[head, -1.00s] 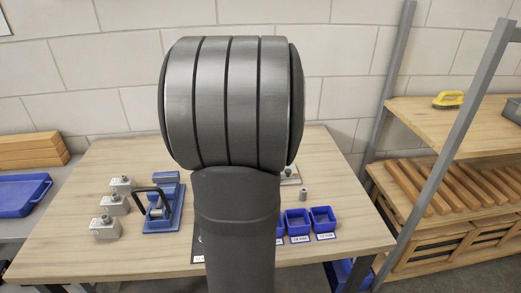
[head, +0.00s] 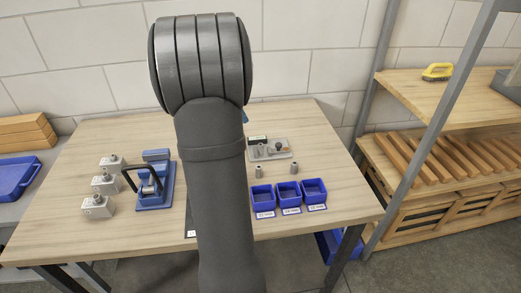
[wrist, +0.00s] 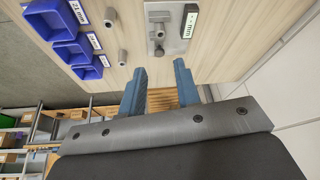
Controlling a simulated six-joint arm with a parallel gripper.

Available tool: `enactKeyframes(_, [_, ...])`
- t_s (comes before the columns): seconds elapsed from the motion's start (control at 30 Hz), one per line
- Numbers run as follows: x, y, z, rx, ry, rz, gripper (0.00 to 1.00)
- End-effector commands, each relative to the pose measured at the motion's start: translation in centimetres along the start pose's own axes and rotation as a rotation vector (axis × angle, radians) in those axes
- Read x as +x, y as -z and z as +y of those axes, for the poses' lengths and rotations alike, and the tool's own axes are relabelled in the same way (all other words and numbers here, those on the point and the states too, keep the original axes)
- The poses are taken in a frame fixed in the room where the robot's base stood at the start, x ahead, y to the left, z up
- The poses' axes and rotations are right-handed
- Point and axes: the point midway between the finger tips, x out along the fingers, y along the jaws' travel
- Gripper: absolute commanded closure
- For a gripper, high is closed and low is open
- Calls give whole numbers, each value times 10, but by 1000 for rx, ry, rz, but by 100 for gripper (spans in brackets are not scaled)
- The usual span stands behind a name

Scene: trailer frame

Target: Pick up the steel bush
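Two small grey steel bushes stand on the wooden bench in the head view, a left one (head: 259,171) and a right one (head: 293,169), behind the blue bins. In the wrist view, two grey cylinders show on the bench, one (wrist: 122,57) nearer my gripper and one (wrist: 109,15) near the top edge. I cannot tell which is the one meant. My gripper (wrist: 160,76) has its two blue fingers well apart with nothing between them, to the right of the nearer bush and apart from it. In the head view my arm hides most of it.
Three blue bins (head: 288,196) with labels stand in front of the bushes. A grey plate with fittings (head: 270,150) lies behind them. A blue clamp fixture (head: 155,187) and grey blocks (head: 104,184) stand at left. The bench's right side (head: 335,185) is clear.

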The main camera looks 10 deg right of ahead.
Motion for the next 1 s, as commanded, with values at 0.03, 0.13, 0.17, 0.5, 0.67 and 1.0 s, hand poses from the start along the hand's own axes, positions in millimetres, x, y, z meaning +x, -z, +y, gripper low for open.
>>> enactKeyframes(0.03, [12, 0, 1, 0, -4, -1, 70])
enactKeyframes(0.13, [34, 0, 1, -2, -4, -2, 70])
enactKeyframes(0.17, [41, 0, 1, -2, -4, -2, 70])
enactKeyframes(0.5, [101, 0, 1, -3, -1, -2, 70])
enactKeyframes(0.67, [109, 0, 0, -3, 1, -1, 70])
enactKeyframes(1.0, [150, 2, 1, -2, 0, -3, 70])
